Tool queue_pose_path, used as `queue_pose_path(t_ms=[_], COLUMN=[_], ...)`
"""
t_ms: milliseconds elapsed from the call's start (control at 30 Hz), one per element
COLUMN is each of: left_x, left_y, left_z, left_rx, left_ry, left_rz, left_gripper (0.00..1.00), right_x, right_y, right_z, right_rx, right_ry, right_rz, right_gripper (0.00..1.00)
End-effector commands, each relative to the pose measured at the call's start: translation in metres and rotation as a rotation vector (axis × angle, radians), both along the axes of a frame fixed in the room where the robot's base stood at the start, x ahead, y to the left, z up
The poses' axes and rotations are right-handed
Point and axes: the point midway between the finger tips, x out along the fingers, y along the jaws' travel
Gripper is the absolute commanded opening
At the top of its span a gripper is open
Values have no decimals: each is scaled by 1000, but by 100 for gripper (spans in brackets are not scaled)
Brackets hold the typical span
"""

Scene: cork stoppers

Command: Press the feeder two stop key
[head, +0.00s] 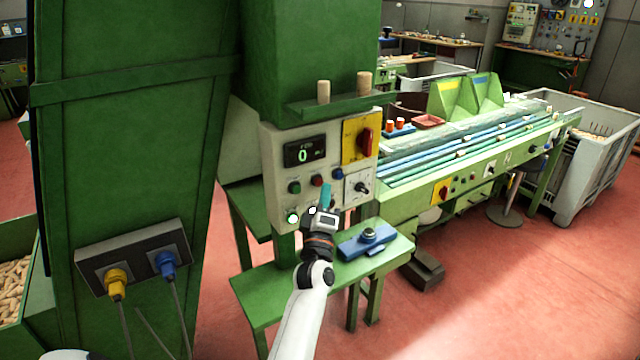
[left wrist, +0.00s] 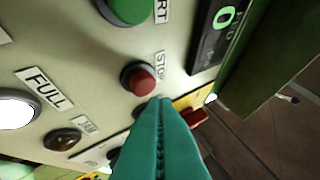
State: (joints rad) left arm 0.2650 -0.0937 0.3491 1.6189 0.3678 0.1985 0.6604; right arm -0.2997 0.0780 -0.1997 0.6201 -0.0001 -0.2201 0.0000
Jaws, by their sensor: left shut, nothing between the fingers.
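The control panel (head: 278,158) has a display reading 0 and a row of green, red and blue keys. The red stop key (head: 317,180) is the middle one; in the left wrist view the red key (left wrist: 139,79) sits in a dark ring beside the word STOP. No feeder number is readable. My left gripper (head: 326,190) is shut and empty, its teal fingers in front of the panel, below and right of the red key. My right gripper is not in view.
A green start key (left wrist: 128,8), a white lit FULL lamp (left wrist: 14,108) and a dark amber JAM lamp (left wrist: 62,139) are near. A red rotary switch (head: 366,141) sits right.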

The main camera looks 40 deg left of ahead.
Motion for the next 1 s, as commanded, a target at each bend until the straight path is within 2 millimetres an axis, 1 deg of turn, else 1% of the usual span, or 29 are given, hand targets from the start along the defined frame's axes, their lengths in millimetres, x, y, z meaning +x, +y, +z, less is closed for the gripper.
queue_pose_path(t_ms=[167, 1000], left_x=[2, 5], left_y=[5, 11], left_z=[0, 0], left_rx=[-1, 0], left_ry=[1, 0], left_rz=[0, 0], left_gripper=[0, 0], right_x=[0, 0], right_y=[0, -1], right_z=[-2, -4], right_rx=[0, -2], right_ry=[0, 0], right_rz=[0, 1], right_gripper=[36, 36])
